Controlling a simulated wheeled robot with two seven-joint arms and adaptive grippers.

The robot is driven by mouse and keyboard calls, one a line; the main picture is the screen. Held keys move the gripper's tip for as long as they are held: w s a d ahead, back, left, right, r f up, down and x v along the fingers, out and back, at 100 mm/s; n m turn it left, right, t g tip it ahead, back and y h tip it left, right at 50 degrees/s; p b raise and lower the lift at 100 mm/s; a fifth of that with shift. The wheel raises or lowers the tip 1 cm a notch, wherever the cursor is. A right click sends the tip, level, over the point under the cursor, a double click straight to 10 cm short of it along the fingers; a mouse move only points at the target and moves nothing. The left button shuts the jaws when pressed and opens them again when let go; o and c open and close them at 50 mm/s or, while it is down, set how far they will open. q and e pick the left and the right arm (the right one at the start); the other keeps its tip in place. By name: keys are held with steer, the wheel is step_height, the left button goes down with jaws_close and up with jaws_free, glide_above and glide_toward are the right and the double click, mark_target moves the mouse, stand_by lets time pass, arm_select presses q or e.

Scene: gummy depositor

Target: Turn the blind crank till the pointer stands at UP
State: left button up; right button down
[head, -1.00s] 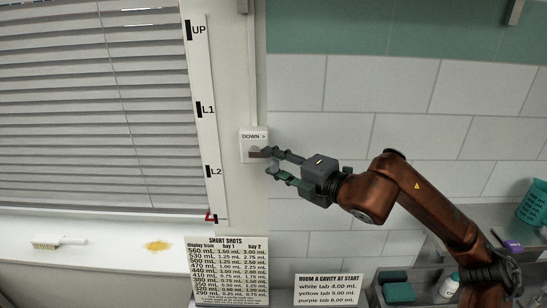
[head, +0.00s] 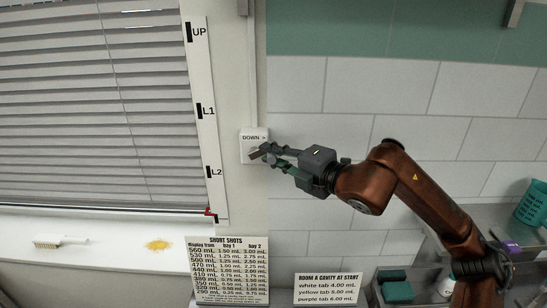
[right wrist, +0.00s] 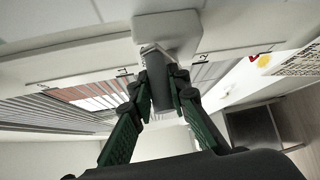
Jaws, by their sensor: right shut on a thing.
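The blind crank is a white wall box (head: 247,138) marked "DOWN >" with a dark handle (right wrist: 160,88). My right gripper (head: 265,153) is shut on this crank handle, reaching it from the right. In the right wrist view its two green-padded fingers (right wrist: 163,82) stand on either side of the handle. The scale strip (head: 206,135) beside the window has UP at the top, then L1, then L2. The red pointer (head: 209,212) stands near the strip's bottom end, below L2. The grey blind (head: 95,110) covers the window down to near the sill. My left gripper is out of view.
The sill (head: 110,228) holds a brush (head: 58,242) and a yellow stain (head: 158,245). Two printed cards, SHORT SHOTS (head: 228,270) and ROOM A CAVITY (head: 328,288), are below the crank. A teal cup (head: 533,205) is at the right. The tiled wall around my right arm is clear.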

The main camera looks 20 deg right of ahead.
steer(key=shift+r, duration=0.15)
steer(key=shift+w+a+r+p, duration=0.2)
steer(key=shift+a+r+p, duration=0.15)
steer(key=shift+a+r, duration=0.6)
steer(key=shift+a, duration=0.1)
steer(key=shift+w+a+r, duration=0.2)
steer(key=shift+a, duration=0.4)
steer(key=shift+w+a+r, duration=0.15)
steer(key=shift+a, duration=0.45)
